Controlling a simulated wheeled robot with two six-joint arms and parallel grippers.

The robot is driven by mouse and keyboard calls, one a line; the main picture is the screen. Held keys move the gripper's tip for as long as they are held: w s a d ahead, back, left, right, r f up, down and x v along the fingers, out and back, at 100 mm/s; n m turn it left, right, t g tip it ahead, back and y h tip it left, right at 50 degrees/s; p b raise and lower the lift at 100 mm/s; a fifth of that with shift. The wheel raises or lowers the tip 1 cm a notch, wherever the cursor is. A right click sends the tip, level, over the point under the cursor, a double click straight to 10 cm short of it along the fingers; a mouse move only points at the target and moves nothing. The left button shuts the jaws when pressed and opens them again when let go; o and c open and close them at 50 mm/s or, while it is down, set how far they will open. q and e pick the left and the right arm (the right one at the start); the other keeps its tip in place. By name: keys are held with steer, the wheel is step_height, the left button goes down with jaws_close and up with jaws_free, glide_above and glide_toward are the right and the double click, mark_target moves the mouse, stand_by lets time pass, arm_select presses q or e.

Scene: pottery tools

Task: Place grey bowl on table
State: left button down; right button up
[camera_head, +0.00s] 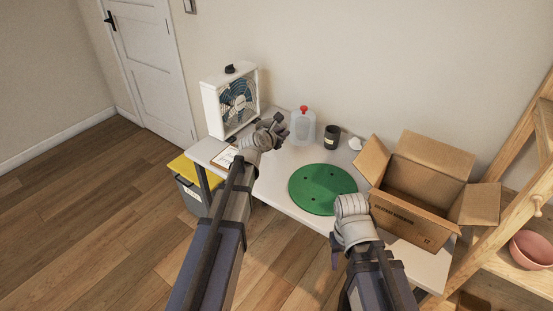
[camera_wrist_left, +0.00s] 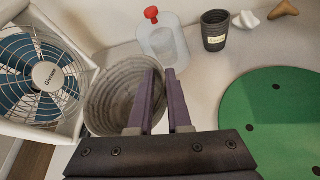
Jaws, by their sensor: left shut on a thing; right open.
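The grey ribbed bowl (camera_wrist_left: 112,98) shows in the left wrist view, at the fingers of my left gripper (camera_wrist_left: 160,72). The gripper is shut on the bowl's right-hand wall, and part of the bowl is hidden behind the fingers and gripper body. In the head view my left gripper (camera_head: 276,124) is over the back left of the white table (camera_head: 272,182), between the fan and the clear jug; the bowl is hard to make out there. My right gripper (camera_head: 336,250) is open at the table's front edge, left of the cardboard box, partly hidden by its own wrist.
A box fan (camera_head: 212,103) stands at the table's left end beside a clipboard (camera_head: 224,157). A clear jug (camera_head: 302,130) with a red cap and a dark cup (camera_head: 331,138) stand at the back. A green disc (camera_head: 322,188) and an open cardboard box (camera_head: 408,215) fill the middle and right.

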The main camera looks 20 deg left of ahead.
arm_select(q)
steer(key=shift+f+b, duration=4.3)
steer(key=shift+f, duration=0.35)
steer(key=shift+f, duration=0.15)
steer(key=c, duration=0.8)
jaws_free()
steer(key=shift+c, duration=0.2)
steer(key=shift+r, duration=0.25)
steer(key=p+v, duration=0.5)
steer(key=v, duration=0.7)
steer(key=shift+f, duration=0.1)
